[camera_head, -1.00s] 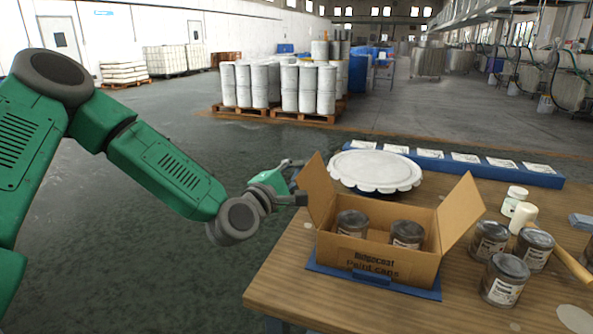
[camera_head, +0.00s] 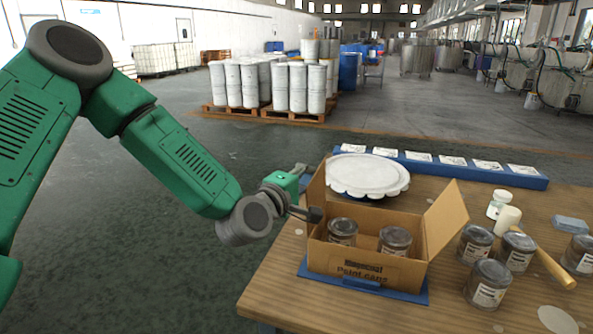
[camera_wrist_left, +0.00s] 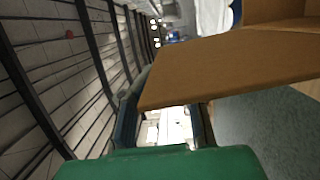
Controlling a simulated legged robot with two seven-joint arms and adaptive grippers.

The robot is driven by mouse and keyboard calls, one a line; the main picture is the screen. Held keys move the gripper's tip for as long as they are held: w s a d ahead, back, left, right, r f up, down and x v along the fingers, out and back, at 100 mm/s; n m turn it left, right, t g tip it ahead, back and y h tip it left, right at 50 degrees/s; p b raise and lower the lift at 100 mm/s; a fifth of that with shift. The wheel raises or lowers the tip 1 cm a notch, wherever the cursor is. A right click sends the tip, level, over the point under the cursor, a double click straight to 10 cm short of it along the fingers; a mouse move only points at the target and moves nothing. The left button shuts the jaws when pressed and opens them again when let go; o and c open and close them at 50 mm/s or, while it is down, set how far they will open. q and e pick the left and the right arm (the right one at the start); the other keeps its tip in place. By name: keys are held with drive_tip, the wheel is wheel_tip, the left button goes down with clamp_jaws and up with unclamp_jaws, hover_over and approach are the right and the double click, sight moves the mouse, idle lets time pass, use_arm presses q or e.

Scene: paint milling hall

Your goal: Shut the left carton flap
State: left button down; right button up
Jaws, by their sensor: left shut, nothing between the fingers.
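The open brown carton (camera_head: 345,264) stands on a blue mat (camera_head: 415,297) at the table's left part, with paint cans (camera_head: 342,231) (camera_head: 395,241) inside. Its left flap (camera_head: 318,186) stands about upright, seen narrow. The right flap (camera_head: 446,218) leans outward. My left gripper (camera_head: 312,214) is shut and empty at the left flap's outer side, close to its lower part; I cannot tell whether it touches. In the left wrist view the flap (camera_wrist_left: 240,62) spans the upper right, just beyond the fingers. My right gripper is out of view.
Right of the carton stand several loose cans (camera_head: 488,283), a white roll (camera_head: 507,219) and a wooden-handled tool (camera_head: 555,268). Behind it are a white scalloped lid (camera_head: 368,174) and a blue strip with labels (camera_head: 470,167). Open floor lies left of the table (camera_head: 262,290).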

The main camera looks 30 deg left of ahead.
use_arm(q)
drive_tip(key=w+d+f+m+g+y+p, duration=0.2)
drive_tip(key=w+d+f+m+g+p, duration=0.1)
drive_tip(key=d+f+m, duration=0.7)
drive_tip(key=d+m, duration=0.3)
drive_tip(key=d, duration=0.1)
drive_tip(key=shift+w+y, duration=0.2)
drive_tip(key=shift+y, duration=0.1)
drive_tip(key=shift+s+d+f, duration=0.1)
drive_tip(key=shift+d+f, duration=0.05)
drive_tip(key=shift+f, duration=0.05)
idle(0.6)
drive_tip(key=shift+r, duration=0.1)
